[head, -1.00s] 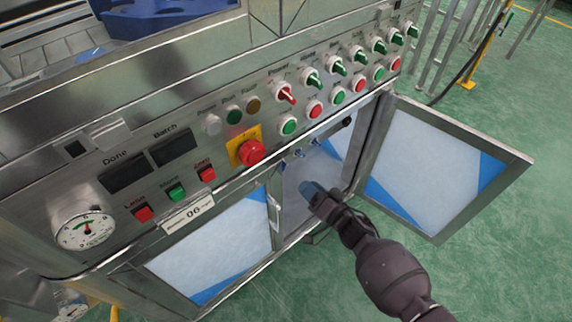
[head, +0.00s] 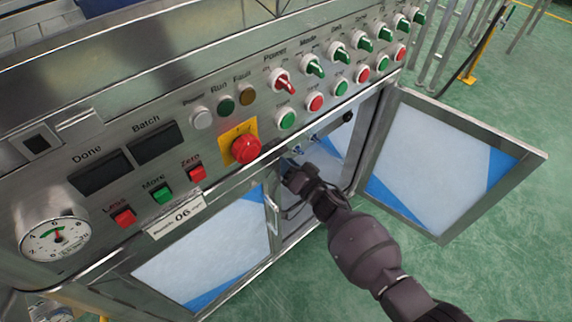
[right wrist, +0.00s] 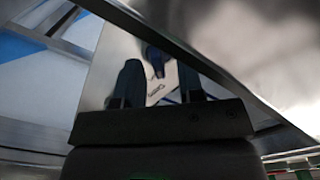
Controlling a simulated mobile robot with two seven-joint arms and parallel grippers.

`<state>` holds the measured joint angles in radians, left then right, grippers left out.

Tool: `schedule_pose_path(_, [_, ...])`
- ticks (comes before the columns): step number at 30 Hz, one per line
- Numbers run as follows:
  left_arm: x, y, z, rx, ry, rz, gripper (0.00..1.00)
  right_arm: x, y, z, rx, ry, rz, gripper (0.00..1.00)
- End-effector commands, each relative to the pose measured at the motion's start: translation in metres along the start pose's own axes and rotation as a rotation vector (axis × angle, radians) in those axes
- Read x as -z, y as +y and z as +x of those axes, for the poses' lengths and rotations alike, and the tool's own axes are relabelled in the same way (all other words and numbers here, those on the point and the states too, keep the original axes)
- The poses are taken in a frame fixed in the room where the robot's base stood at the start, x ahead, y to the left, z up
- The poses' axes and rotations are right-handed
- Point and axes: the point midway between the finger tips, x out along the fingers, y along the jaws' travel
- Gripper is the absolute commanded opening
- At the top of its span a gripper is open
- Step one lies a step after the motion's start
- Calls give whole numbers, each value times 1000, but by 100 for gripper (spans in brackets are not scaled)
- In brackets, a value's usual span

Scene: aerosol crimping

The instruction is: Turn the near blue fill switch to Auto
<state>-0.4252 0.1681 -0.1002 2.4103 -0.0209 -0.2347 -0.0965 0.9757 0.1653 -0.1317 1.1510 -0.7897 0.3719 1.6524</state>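A small blue switch (head: 297,150) shows just under the panel's lower edge, right above my right gripper's tip; a second one (head: 314,138) sits a little farther along to the right. My right gripper (head: 288,168) reaches into the open cabinet below the panel; the arm partly hides the opening. In the right wrist view, its two dark fingers (right wrist: 160,88) stand apart with a gap between them. A dark blue knob (right wrist: 155,58) shows ahead in this gap, on a metal plate with a small label. I cannot tell its setting. My left gripper is not in view.
The control panel above carries a red emergency button (head: 245,149), green and red switches, and a pressure gauge (head: 55,238). The right cabinet door (head: 440,165) stands open. The left door (head: 205,255) is beside my arm.

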Motion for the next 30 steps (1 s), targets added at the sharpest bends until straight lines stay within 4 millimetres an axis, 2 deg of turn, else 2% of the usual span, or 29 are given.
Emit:
schedule_pose_path(3, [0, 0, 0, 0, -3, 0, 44, 0, 0, 0, 0, 0, 0, 34])
schedule_pose_path(10, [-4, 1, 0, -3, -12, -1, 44, 0, 0, 0, 0, 0, 0, 0])
schedule_pose_path(20, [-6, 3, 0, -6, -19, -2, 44, 0, 0, 0, 0, 0, -25, 0])
schedule_pose_path(30, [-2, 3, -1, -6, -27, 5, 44, 1, -2, 0, 0, 0, -221, 0])
